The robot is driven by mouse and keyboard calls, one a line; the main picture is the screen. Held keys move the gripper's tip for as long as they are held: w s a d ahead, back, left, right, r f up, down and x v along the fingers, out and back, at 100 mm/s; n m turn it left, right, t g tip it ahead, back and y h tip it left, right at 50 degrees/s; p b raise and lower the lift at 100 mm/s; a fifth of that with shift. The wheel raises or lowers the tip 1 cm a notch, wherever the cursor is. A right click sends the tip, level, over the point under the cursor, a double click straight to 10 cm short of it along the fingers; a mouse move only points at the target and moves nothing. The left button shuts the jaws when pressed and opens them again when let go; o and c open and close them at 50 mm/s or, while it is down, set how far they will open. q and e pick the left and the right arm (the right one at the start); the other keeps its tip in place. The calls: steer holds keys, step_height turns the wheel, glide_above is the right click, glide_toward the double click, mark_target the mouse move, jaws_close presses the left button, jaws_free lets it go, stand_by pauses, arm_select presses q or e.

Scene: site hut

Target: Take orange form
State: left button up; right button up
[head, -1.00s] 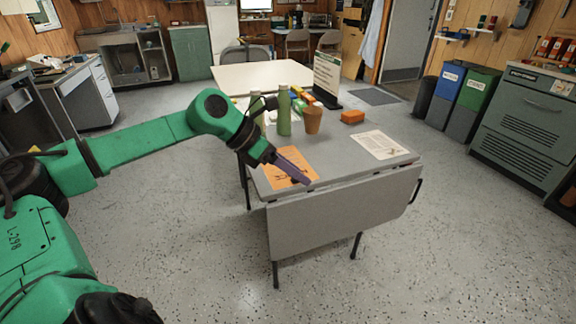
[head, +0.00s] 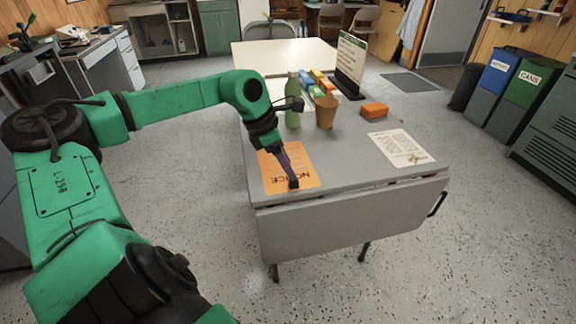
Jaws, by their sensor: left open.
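The orange form (head: 308,172) lies flat on the grey table (head: 350,172) near its front left edge. Dark print on it reads upside down, apparently "NOTICE". My left gripper (head: 293,184) reaches down over the form from the left, its dark fingers pointing toward the front edge of the sheet. The jaws are open, with nothing seen between them. The gripper hides part of the form, and I cannot tell whether the fingertips touch it. My right gripper is not in view.
A green bottle (head: 293,106), a brown cup (head: 326,113), an orange block (head: 374,110) and a white printed sheet (head: 401,148) are on the table. A sign (head: 350,62) stands behind. The table's front flap (head: 350,223) hangs down. Bins (head: 530,85) stand right.

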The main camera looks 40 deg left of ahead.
arm_select(q)
steer(key=shift+x, duration=1.25)
steer(key=shift+d+f, duration=0.1)
steer(key=shift+f, duration=0.55)
steer(key=shift+w+d+f+b, duration=0.2)
steer(key=shift+w+f+b, duration=0.1)
steer(key=shift+f, duration=0.3)
steer(key=shift+r, duration=0.1)
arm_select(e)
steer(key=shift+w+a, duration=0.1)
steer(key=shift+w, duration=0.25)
arm_select(q)
jaws_close()
